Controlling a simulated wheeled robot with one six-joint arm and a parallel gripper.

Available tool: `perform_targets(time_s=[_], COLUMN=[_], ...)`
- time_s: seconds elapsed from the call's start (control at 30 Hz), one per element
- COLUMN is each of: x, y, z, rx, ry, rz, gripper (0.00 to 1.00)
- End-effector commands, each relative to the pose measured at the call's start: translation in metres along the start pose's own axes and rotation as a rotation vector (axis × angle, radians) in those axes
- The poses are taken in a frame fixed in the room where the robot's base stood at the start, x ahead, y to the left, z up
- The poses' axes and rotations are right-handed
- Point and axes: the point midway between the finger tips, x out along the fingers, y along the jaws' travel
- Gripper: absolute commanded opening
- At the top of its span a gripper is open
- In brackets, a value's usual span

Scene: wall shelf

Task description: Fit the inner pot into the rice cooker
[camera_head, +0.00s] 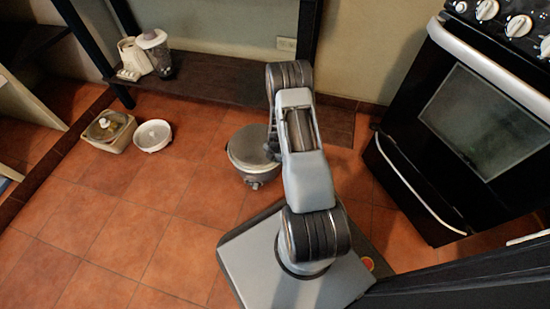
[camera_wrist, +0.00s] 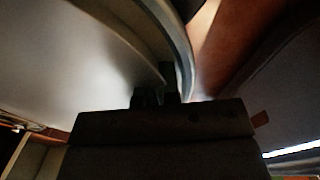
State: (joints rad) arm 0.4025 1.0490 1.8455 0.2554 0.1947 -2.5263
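In the head view the grey rice cooker (camera_head: 258,179) stands on the tiled floor in front of the low shelf. The round grey inner pot (camera_head: 246,146) shows at its top; how deep it sits inside cannot be told. My arm reaches over its right side, and the gripper is mostly hidden behind the arm. In the wrist view my gripper (camera_wrist: 158,96) is at the rim of the inner pot (camera_wrist: 75,60), whose pale curved wall fills the upper left. The dark fingers look closed on that rim, though the picture is dim and blurred.
A beige container with a clear lid (camera_head: 108,130) and a white round dish (camera_head: 152,136) are on the floor at left. A blender (camera_head: 155,50) stands on the dark shelf (camera_head: 205,78). A black oven (camera_head: 470,120) is at right. The floor at lower left is clear.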

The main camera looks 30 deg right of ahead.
Motion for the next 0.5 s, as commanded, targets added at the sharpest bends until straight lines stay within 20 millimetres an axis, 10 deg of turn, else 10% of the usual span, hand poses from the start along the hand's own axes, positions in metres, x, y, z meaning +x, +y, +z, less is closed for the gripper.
perform_targets(time_s=[0.23,0.5], x=[0.0017,0.002], y=[-0.0014,-0.0025], z=[-0.0015,-0.0012], rx=[0.001,0.002], ry=[0.004,0.005], rz=[-0.004,-0.005], gripper=[0.0,0.28])
